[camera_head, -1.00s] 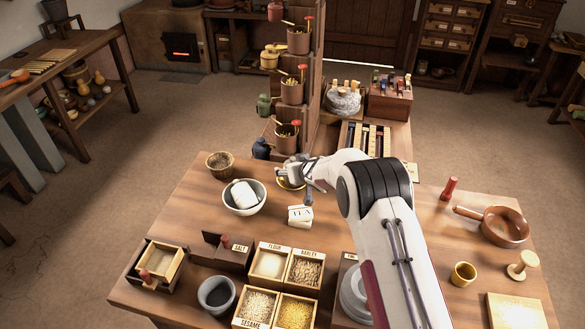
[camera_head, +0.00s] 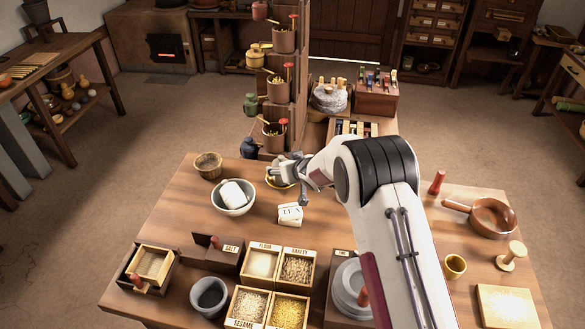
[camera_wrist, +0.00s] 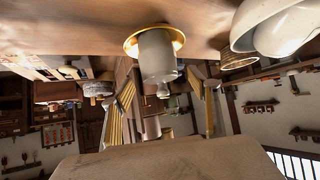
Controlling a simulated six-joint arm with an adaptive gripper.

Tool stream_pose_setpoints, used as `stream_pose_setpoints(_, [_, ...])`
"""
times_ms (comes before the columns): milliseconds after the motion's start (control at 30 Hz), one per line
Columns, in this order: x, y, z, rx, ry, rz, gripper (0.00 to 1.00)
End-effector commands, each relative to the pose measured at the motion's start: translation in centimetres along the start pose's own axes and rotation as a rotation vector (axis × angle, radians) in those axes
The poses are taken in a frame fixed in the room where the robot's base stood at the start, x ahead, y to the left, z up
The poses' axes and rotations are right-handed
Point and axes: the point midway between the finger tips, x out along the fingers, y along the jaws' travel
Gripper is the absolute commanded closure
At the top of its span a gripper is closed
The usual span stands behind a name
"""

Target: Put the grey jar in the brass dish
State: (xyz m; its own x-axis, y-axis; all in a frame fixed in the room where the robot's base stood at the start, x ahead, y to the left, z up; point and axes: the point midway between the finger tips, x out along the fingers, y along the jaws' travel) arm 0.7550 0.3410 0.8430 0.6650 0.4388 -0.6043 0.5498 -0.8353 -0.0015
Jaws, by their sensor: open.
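The brass dish (camera_wrist: 131,46) stands on the wooden table, seen upside down in the wrist view. The pale grey jar (camera_wrist: 158,58), with a knobbed lid, appears upright inside the dish's rim. In the head view a bit of the dish (camera_head: 278,184) shows under my gripper (camera_head: 280,174), which hides the jar there. My gripper also shows in the wrist view (camera_wrist: 165,110), its two ridged fingers spread apart. The jar's knob points toward the gap between them, and the fingers look clear of the jar.
A white bowl (camera_head: 230,209) holding a white block is left of the dish, with a brown bowl (camera_head: 208,166) behind it. A rack (camera_head: 300,75) of pots rises just behind my gripper. Grain boxes (camera_head: 262,263) fill the front.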

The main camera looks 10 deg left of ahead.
Motion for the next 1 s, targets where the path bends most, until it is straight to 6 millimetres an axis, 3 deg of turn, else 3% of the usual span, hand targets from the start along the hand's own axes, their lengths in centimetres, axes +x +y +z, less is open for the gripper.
stream_pose_setpoints(600, [-6.0, 0.0, -0.1, -0.001, 0.0, 0.001, 0.4])
stream_pose_setpoints(1000, [-7.4, 0.0, 0.1, 0.0, -0.001, 0.001, 0.4])
